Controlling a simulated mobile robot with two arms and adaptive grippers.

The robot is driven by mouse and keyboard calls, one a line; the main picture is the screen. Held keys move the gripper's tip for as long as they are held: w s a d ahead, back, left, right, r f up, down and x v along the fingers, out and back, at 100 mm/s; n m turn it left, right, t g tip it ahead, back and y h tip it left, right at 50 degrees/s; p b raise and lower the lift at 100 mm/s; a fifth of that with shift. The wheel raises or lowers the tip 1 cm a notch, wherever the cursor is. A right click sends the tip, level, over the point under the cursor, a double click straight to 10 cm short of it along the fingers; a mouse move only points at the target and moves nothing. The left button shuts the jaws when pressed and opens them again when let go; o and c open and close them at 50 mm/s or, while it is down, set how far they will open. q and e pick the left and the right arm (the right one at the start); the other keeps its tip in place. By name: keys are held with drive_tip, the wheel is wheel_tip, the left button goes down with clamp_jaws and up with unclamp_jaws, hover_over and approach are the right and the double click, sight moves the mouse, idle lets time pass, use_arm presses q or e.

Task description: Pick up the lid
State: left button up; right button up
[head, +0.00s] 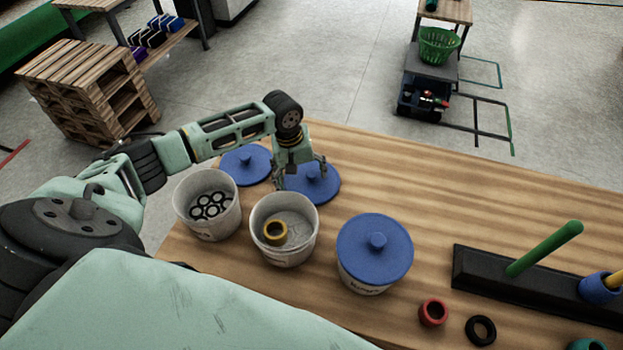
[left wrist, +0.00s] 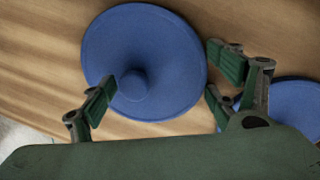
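Two blue round lids with centre knobs lie flat on the wooden table in the head view: one at the left (head: 243,167) and one under my left gripper (head: 318,192). A third blue lid (head: 375,245) sits on the right white bucket (head: 366,288). My left gripper (head: 302,178) points down over the middle lid with its fingers spread. In the left wrist view the gripper (left wrist: 160,80) is open, and a lid (left wrist: 150,40) fills the space beyond the fingers. Its knob shows near the left finger; contact cannot be told. My right gripper is not in view.
Two open white buckets stand close in front of the lids: one with black rings (head: 181,210), one with a yellow ring (head: 285,258). A red ring (head: 432,312), a black ring (head: 480,330) and a black peg base (head: 480,272) are at the right. The table behind the peg base is clear.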

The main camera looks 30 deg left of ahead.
use_arm(q)
drive_tip(key=c, duration=0.5)
